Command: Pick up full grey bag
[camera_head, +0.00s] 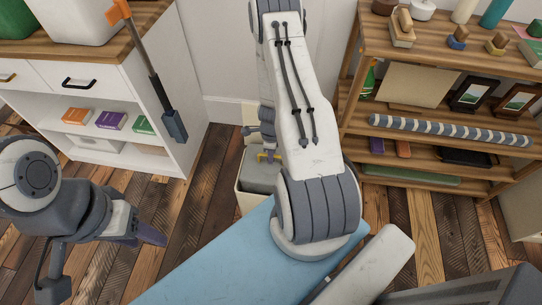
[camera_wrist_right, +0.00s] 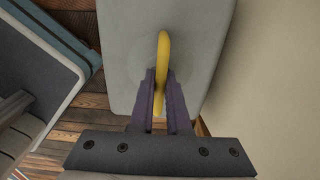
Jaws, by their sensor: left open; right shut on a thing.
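The grey bag (camera_head: 259,175) is in the middle of the head view, partly hidden behind my right arm. It has a yellow loop handle (camera_wrist_right: 163,50). A cream bin (camera_head: 246,201) shows at the bag's lower edge; I cannot tell whether the bag is inside it or lifted above it. My right gripper (camera_wrist_right: 161,90) is shut on the yellow handle, with a purple finger on each side of it; the bag's grey top (camera_wrist_right: 122,50) fills the middle of the wrist view. My left gripper (camera_head: 148,234) is open and empty over the floor at the left.
A white cabinet (camera_head: 185,110) with a wooden top stands at the left, a dark-ended tool with an orange grip (camera_head: 152,75) at its edge. A wooden shelf unit (camera_head: 440,52) with several items stands at the right. Plank floor (camera_head: 195,235) is clear between the cabinet and the bin.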

